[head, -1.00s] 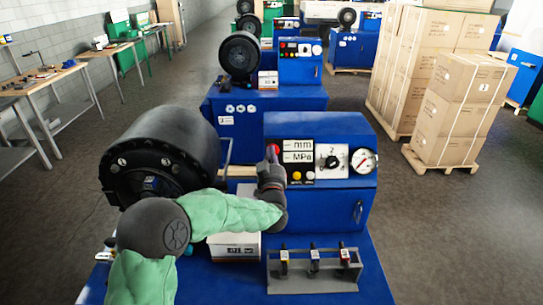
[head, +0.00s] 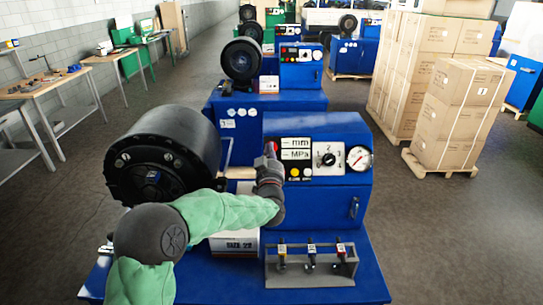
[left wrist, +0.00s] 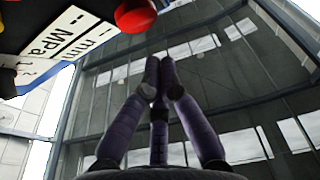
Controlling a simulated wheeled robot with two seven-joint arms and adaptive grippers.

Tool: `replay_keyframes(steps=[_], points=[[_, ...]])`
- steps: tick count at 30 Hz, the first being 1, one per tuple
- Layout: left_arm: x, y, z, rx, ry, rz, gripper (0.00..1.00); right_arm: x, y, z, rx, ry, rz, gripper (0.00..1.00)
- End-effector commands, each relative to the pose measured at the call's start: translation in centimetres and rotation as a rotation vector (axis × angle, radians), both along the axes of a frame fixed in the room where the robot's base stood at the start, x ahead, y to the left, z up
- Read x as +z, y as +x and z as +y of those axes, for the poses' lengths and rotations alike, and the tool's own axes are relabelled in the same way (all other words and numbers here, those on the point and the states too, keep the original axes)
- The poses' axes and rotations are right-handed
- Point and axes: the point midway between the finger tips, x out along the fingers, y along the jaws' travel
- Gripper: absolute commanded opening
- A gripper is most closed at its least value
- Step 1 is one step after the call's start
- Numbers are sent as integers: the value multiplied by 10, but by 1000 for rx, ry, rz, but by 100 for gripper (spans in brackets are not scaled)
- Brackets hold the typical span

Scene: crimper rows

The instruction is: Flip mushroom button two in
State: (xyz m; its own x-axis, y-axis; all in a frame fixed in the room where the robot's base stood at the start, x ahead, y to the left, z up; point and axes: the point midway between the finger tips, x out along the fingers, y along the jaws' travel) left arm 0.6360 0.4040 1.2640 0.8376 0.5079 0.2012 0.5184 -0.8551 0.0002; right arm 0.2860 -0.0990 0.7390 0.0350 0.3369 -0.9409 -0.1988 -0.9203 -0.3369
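A red mushroom button (head: 272,146) sits at the left of the near blue machine's control panel, partly hidden by my left gripper (head: 268,152). In the left wrist view, a red button (left wrist: 135,15) shows at the top edge beside the mm and MPa display. My left gripper (left wrist: 158,68) has its fingertips drawn together, with nothing seen between them. The tips appear below the button in that picture, with a visible gap. I cannot tell which button is number two. My right gripper is not in view.
The panel also holds a dial (head: 328,160) and a gauge (head: 359,158). A black crimper drum (head: 165,150) stands left of it. A grey rack (head: 310,270) with several small tools is in front. More blue machines (head: 265,100) stand behind, and stacked cartons (head: 455,110) are at right.

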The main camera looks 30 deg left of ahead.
Motion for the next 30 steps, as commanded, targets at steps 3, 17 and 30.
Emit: replay_keyframes(steps=[3, 17, 30], points=[[2, -7, -4, -3, 1, 0, 0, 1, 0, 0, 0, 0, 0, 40], [-11, -66, -39, -3, 2, -1, 0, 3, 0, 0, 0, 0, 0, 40], [-16, -84, -50, -1, 2, -2, 0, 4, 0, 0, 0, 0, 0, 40]])
